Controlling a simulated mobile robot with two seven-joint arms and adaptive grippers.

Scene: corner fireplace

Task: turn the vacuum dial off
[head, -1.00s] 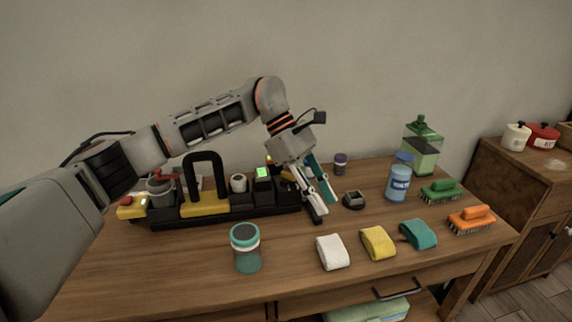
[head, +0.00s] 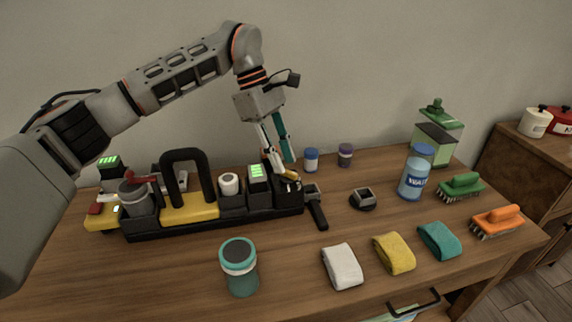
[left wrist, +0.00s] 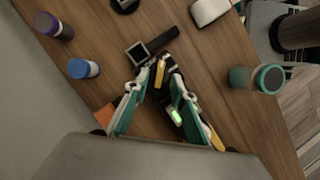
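A long black tool station (head: 215,222) with a yellow section and black arched handle (head: 184,160) stands at the back left of the table. Its right-end black block bears a small yellow piece (head: 291,175), also in the left wrist view (left wrist: 160,73). A green-lit display (head: 257,171) sits just left of it. I cannot tell which part is the vacuum dial. My left gripper (head: 282,163) points down over the right-end block. In the left wrist view its fingers (left wrist: 157,84) are apart, with the yellow piece near the tips; contact is unclear. My right gripper is not in view.
A black square-headed tool (head: 316,208) lies right beside the station. Blue-lidded (head: 311,160) and purple (head: 345,155) jars stand behind. A teal-lidded jar (head: 239,268) and folded cloths (head: 342,266) are in front. A water bottle (head: 414,175) and brushes are right.

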